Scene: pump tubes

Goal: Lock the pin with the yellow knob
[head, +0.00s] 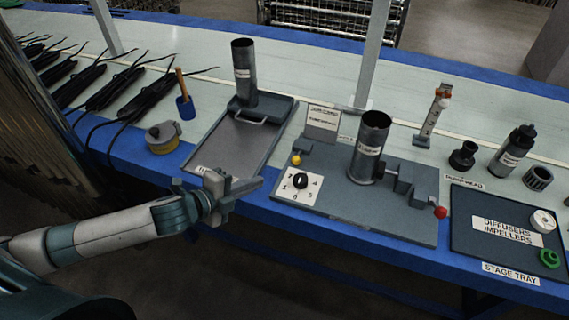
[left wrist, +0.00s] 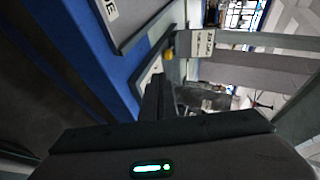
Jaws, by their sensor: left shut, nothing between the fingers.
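The yellow knob (head: 295,160) sits on the left side of the grey fixture plate (head: 335,201), by a small dark bracket. It also shows in the left wrist view (left wrist: 169,54), beyond my fingers. A dark upright tube (head: 370,142) stands on the plate, with a clamp and a red knob (head: 440,212) to its right. My left gripper (head: 258,186) is shut and empty at the table's front edge, left of and nearer than the yellow knob, apart from it. The pin itself cannot be made out. My right gripper is not in view.
A white dial panel (head: 299,188) with a black knob is at the plate's front left corner. A tray (head: 218,160) with another tube (head: 244,75) lies to the left. The stage tray (head: 467,236) is at right. Black cables and a tape roll (head: 163,137) lie far left.

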